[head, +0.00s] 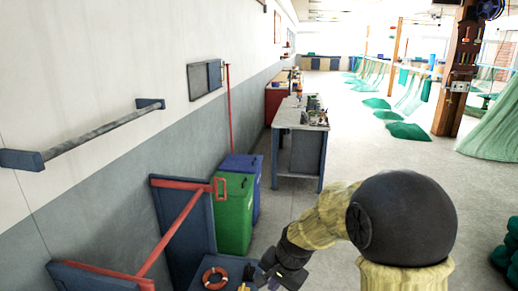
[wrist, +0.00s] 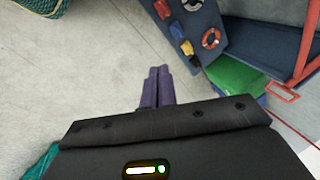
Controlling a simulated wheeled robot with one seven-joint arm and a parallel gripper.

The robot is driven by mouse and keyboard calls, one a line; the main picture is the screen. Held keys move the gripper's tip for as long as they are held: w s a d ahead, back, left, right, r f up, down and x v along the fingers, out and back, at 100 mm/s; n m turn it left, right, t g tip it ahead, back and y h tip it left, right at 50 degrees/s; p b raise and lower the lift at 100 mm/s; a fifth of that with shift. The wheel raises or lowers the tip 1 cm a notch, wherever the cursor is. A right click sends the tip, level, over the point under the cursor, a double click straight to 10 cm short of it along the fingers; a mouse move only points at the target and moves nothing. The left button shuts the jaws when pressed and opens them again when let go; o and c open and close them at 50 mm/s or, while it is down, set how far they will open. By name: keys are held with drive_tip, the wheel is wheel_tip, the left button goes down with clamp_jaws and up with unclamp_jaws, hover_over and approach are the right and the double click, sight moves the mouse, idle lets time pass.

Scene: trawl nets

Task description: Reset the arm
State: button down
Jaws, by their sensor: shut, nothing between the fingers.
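My gripper (wrist: 157,72) shows in the wrist view with its two purple fingers together and nothing between them. It points over bare grey floor, left of a blue surface with small items on it. In the head view my arm, in a yellowish sleeve with black joints, reaches down and left from the lower right, and my gripper (head: 272,284) is at the bottom edge, partly cut off. It is right of an orange ring (head: 215,278) and below the green bin (head: 234,214). The fingertips are hard to make out there.
A blue frame with a red rail (head: 168,238) stands by the left wall. A blue bin (head: 245,176) is behind the green one. A grey workbench (head: 300,140) stands farther back. Green netting (wrist: 38,6) lies at the wrist view's top left. Open floor extends right.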

drive_tip(key=s+d+r+n+h, duration=0.1)
drive_tip(key=s+d+n+h, duration=0.1)
drive_tip(key=s+d+n, duration=0.5)
drive_tip(key=s+d, duration=0.4)
drive_tip(key=s, duration=0.3)
drive_tip(key=shift+d+h, duration=0.15)
drive_tip(key=shift+h, duration=0.15)
drive_tip(key=shift+s, duration=0.1)
